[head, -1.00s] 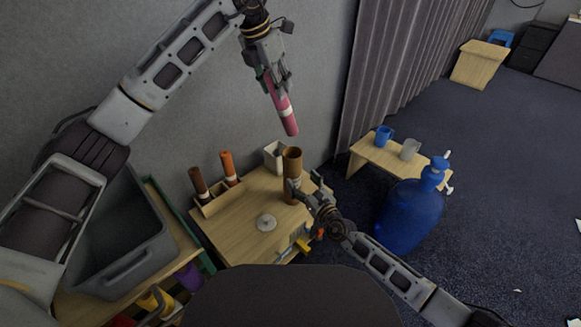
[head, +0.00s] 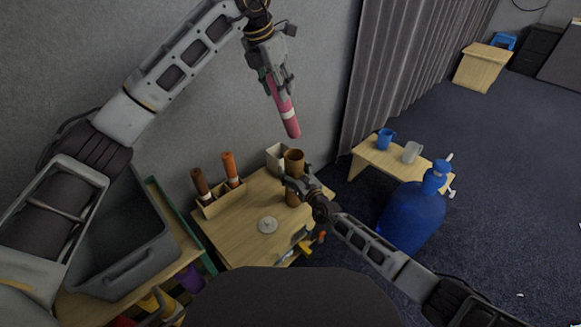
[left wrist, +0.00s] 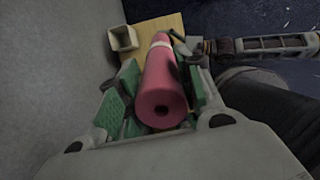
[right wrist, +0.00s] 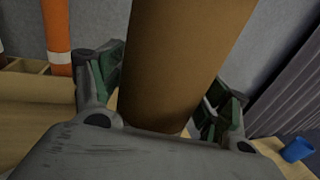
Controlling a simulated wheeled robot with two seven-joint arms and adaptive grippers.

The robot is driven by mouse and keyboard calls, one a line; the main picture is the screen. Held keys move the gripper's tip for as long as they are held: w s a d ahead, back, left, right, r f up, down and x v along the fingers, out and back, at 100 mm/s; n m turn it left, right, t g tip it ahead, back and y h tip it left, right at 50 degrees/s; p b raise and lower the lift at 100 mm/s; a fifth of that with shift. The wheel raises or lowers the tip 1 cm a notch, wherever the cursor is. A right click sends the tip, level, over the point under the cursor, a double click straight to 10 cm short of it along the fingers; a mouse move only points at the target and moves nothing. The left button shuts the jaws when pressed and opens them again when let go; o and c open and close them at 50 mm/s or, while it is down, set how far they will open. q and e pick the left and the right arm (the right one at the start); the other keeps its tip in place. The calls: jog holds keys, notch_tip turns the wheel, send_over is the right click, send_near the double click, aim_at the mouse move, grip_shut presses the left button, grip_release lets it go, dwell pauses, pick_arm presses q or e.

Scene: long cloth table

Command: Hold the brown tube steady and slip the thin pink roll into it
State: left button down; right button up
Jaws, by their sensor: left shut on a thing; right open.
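The thin pink roll (head: 288,117) with a white band hangs tilted from my left gripper (head: 276,84), which is shut on it. In the left wrist view the pink roll (left wrist: 162,88) lies between the green finger pads. The brown tube (head: 294,163) stands upright on the small table, its open top facing up below the roll. The roll's lower end is above the tube and apart from it. My right gripper (head: 297,185) is open at the tube. In the right wrist view the brown tube (right wrist: 185,60) stands between the open fingers (right wrist: 165,100).
A wooden holder (head: 222,203) with a dark roll (head: 201,184) and an orange roll (head: 230,168) stands to the left. A white box (head: 275,158) is behind the tube. A round white lid (head: 268,225) lies in front. A grey bin (head: 120,250) is at far left.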

jog(key=shift+x, duration=0.95)
jog(key=shift+w, duration=0.1)
jog(key=shift+c, duration=0.4)
jog(key=c, duration=0.9)
pick_arm(q)
notch_tip(320, 180, down, 12)
jog(key=shift+r, duration=0.2)
pick_arm(e)
jog(key=shift+c, duration=0.6)
pick_arm(q)
jog(key=c, duration=0.9)
grip_release()
jog(key=shift+r, duration=0.1)
jog(key=shift+v, duration=5.85)
